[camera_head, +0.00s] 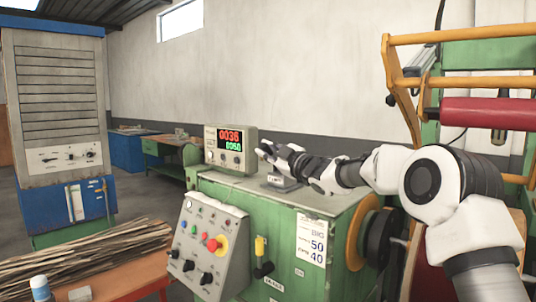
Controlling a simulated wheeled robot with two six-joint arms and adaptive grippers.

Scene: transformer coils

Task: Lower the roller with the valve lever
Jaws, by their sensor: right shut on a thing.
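The red roller (485,112) lies horizontally at the upper right, below the yellow frame bars. My right arm reaches in from the right, across the top of the green machine cabinet (330,200). My right gripper (267,152) is above the cabinet's far left part, shut on the valve lever. The lever's grey base (284,183) shows on the cabinet top just below the gripper; the lever itself is mostly hidden by the fingers. My left gripper is not in view.
A counter box (231,150) with red and green digits stands just left of the gripper. An orange table (125,278) with wooden strips is at lower left.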

